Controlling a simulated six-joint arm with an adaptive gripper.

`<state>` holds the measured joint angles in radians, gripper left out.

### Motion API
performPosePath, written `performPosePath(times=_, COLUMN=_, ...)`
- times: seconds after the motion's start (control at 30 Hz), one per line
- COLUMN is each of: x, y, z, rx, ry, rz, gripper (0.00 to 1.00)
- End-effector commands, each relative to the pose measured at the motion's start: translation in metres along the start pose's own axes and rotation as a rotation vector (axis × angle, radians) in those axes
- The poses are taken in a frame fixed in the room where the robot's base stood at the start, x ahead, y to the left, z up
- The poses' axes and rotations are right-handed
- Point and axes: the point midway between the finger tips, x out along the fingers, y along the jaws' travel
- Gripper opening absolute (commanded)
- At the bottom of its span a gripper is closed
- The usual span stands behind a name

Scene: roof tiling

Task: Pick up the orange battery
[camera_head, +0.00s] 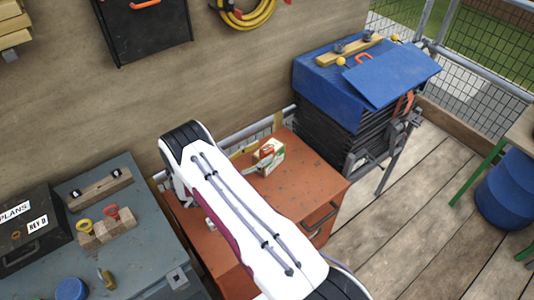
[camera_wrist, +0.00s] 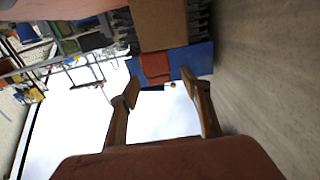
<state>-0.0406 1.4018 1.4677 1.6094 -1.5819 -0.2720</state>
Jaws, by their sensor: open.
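I cannot single out an orange battery for certain in either view. In the head view, a small white block with orange-red and green parts (camera_head: 268,156) stands on the orange cabinet top (camera_head: 310,168), beside my white arm. My gripper (camera_wrist: 159,85) shows in the wrist view with its two brown fingers wide apart and nothing between them. Beyond the fingertips, a reddish-orange block-like patch (camera_wrist: 155,67) shows against a blue surface (camera_wrist: 197,60); I cannot tell what it is. In the head view my arm hides part of the cabinet top, and the gripper does not show.
A blue-covered stack (camera_head: 325,80) stands right of the cabinet, with a wooden bar (camera_head: 348,51) on it. A grey bench (camera_head: 140,240) at left holds a black case (camera_head: 30,235) and a wooden block with yellow and red handles (camera_head: 107,232). A plywood wall (camera_head: 240,80) rises behind.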

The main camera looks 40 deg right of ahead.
Motion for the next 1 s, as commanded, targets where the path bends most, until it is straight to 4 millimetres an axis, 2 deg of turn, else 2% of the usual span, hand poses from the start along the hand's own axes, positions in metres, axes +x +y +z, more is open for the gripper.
performPosePath(times=0.1, x=0.015, y=0.002, z=0.0, rx=0.0, ry=0.0, rz=0.003, gripper=0.47)
performPosePath(times=0.3, x=0.032, y=0.001, z=0.0, rx=0.0, ry=-0.001, rz=0.001, gripper=0.47)
performPosePath(times=0.87, x=0.035, y=0.001, z=0.0, rx=0.0, ry=0.0, rz=-0.001, gripper=0.47)
performPosePath(times=0.9, x=0.035, y=0.001, z=0.0, rx=0.0, ry=0.0, rz=-0.001, gripper=0.42)
performPosePath(times=1.0, x=0.035, y=0.001, z=0.0, rx=0.0, ry=0.0, rz=-0.001, gripper=0.16)
